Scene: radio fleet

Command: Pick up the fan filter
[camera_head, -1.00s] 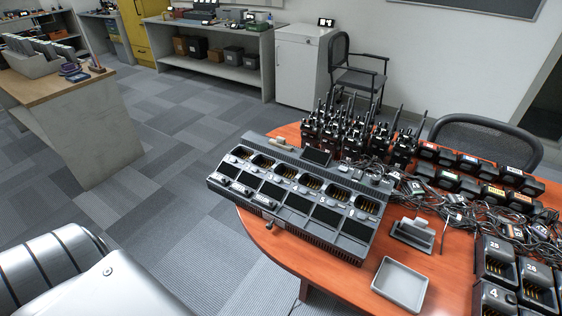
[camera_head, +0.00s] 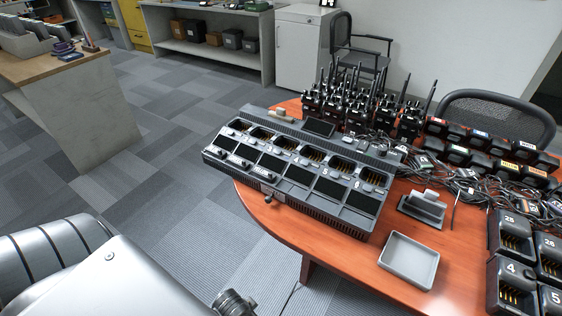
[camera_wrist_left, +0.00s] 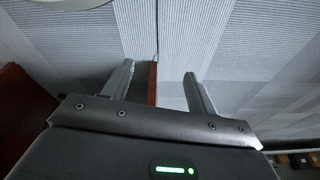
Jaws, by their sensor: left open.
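I cannot tell for sure which thing is the fan filter. A long grey multi-bay charger (camera_head: 330,218) lies at the left end of the reddish table, with dark panels along its front half. A small grey block (camera_head: 428,197) stands in a dark holder (camera_head: 420,212) to its right. My left arm comes in from the lower left in the head view, and its fingers do not show there. In the left wrist view my left gripper (camera_wrist_left: 160,76) is open and empty, above the carpet. My right gripper is not in view.
An empty grey tray (camera_head: 408,262) sits near the table's front edge. Several radios (camera_head: 365,110), tangled cables (camera_head: 465,182) and single chargers (camera_head: 515,270) fill the back and right. A reddish strip (camera_wrist_left: 153,85), probably table, shows between my fingers. The carpet at left is clear.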

